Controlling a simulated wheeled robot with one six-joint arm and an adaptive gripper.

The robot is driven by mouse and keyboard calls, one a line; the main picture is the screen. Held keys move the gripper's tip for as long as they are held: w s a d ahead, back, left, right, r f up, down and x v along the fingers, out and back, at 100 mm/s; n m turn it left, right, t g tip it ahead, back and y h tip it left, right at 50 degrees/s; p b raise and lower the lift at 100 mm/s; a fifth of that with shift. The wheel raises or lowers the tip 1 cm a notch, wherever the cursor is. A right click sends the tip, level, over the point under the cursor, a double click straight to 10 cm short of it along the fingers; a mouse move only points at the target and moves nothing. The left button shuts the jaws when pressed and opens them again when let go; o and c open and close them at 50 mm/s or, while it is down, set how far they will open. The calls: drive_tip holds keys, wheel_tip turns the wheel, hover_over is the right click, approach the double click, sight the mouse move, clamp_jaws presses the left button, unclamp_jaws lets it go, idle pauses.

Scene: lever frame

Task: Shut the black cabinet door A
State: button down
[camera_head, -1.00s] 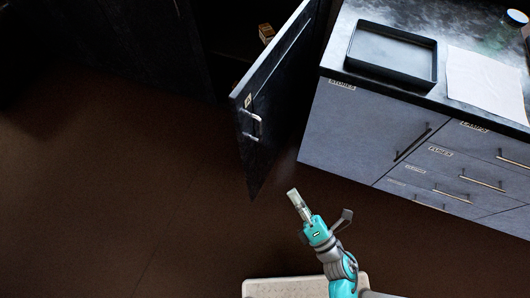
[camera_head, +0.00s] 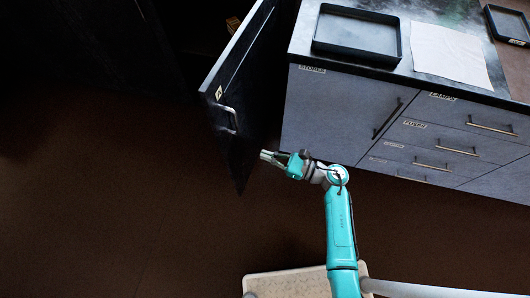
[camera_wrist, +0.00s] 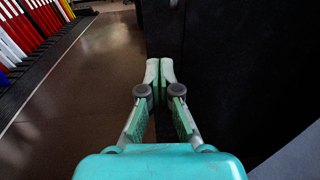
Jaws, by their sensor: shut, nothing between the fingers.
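The black cabinet door A (camera_head: 236,95) stands open in the head view, swung out towards me, with a small label "A" and a silver bar handle (camera_head: 229,119) on its left face. My gripper (camera_head: 264,155) is on the right side of the door, by its inner face near the free edge. In the wrist view my gripper (camera_wrist: 159,65) has its fingertips together and holds nothing. A dark panel (camera_wrist: 230,70), which looks like the door, fills the right of that view. I cannot tell whether the fingertips touch it.
Grey cabinets (camera_head: 335,110) with drawers stand right of the door, close to my arm. On their counter are a black tray (camera_head: 357,56) and a white cloth (camera_head: 448,56). Brown floor (camera_head: 110,190) is clear on the left. Coloured upright pieces (camera_wrist: 22,32) line the wrist view's upper left.

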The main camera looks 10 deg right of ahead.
sight(227, 142)
drive_tip(key=x, duration=1.1)
drive_tip(key=shift+w+a, duration=0.15)
drive_tip(key=shift+a, duration=0.2)
